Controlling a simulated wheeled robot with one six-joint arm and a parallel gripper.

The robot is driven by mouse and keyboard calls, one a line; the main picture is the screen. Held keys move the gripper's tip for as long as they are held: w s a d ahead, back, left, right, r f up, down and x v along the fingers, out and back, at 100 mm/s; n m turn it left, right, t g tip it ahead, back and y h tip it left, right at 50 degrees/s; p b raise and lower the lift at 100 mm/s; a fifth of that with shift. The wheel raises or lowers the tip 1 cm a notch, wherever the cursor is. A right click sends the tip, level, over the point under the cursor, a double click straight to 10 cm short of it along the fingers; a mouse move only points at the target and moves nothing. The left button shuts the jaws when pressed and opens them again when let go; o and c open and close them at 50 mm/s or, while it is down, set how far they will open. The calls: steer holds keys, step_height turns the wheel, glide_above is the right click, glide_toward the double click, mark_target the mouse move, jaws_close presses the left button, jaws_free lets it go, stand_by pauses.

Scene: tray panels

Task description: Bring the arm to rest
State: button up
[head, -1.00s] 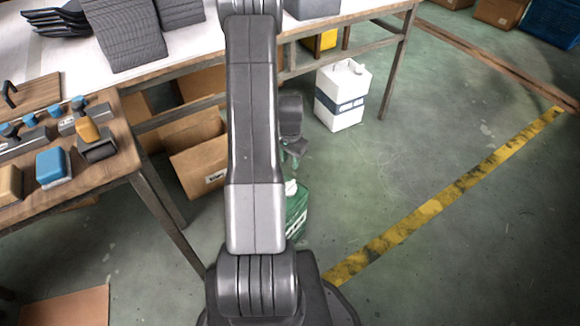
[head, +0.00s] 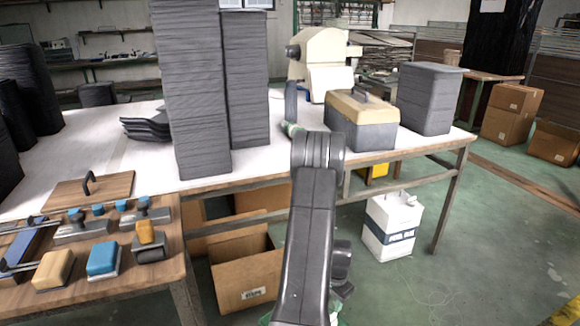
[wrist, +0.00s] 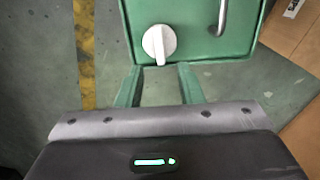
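My arm (head: 308,230) reaches down through the lower middle of the head view, and its end is hidden below the frame edge there. In the wrist view, my gripper (wrist: 159,70) has its two green fingers apart with nothing held between them. A green canister (wrist: 190,38) with a white round cap (wrist: 159,43) and a grey handle (wrist: 222,15) lies just beyond the fingertips. I cannot tell whether the fingers touch it.
A white-topped table (head: 120,150) with dark panel stacks (head: 190,90) and a toolbox (head: 362,125) stands ahead. A wooden bench (head: 165,235) with small tools is at left. Cardboard boxes (head: 245,275) and a white canister (head: 390,228) stand below the table.

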step_height(320, 180, down, 8)
steer(key=shift+r+b, duration=0.25)
steer(key=shift+b, duration=0.35)
